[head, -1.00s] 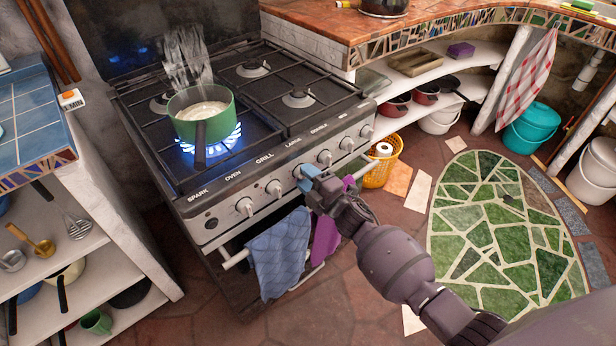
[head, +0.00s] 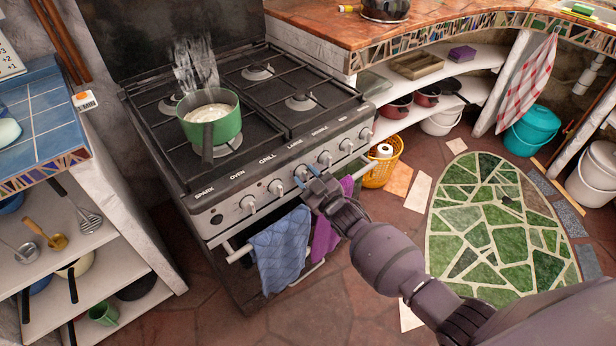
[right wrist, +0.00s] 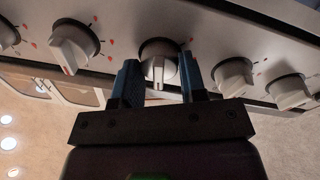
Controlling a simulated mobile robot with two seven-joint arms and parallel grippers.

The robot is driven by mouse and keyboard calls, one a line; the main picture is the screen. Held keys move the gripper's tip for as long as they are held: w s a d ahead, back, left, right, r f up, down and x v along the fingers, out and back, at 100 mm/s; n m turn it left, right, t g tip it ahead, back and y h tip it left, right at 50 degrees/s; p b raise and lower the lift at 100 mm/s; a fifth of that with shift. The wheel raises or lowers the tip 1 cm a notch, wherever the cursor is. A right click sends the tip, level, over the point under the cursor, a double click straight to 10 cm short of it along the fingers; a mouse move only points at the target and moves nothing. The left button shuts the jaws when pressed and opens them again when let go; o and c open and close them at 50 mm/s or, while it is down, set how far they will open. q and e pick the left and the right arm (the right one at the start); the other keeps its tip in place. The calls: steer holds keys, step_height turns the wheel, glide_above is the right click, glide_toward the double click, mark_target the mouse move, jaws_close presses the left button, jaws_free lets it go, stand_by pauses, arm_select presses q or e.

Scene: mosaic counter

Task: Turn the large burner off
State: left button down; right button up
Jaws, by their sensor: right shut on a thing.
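The stove (head: 180,165) has a row of white knobs along its front panel. My right gripper (head: 311,183) is at the knob under the LARGE label (head: 301,171). In the right wrist view its blue fingers lie on both sides of that knob (right wrist: 159,70), and it is shut on it. The large burner (head: 230,146) at the front left shows no flame. A green pot (head: 222,128) with pale contents stands over it, steaming. My left gripper is not in view.
Blue (head: 279,250) and purple (head: 325,233) towels hang on the oven rail below the knobs. Other knobs (right wrist: 234,77) flank the held one closely. A yellow basket (head: 382,170) stands right of the stove. A blue-tiled counter (head: 35,115) is at left.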

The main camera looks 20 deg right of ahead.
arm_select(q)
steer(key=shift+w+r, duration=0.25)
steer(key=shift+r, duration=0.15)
arm_select(e)
steer(key=shift+m, duration=1.2)
steer(key=o, duration=0.9)
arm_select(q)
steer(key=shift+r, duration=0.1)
arm_select(e)
steer(key=shift+s+d+p, duration=0.2)
steer(key=shift+s+p, duration=0.15)
steer(key=shift+s, duration=0.2)
arm_select(q)
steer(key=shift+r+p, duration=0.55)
steer(key=shift+p, duration=0.15)
arm_select(e)
steer(key=v, duration=0.9)
steer(key=shift+s, duration=0.4)
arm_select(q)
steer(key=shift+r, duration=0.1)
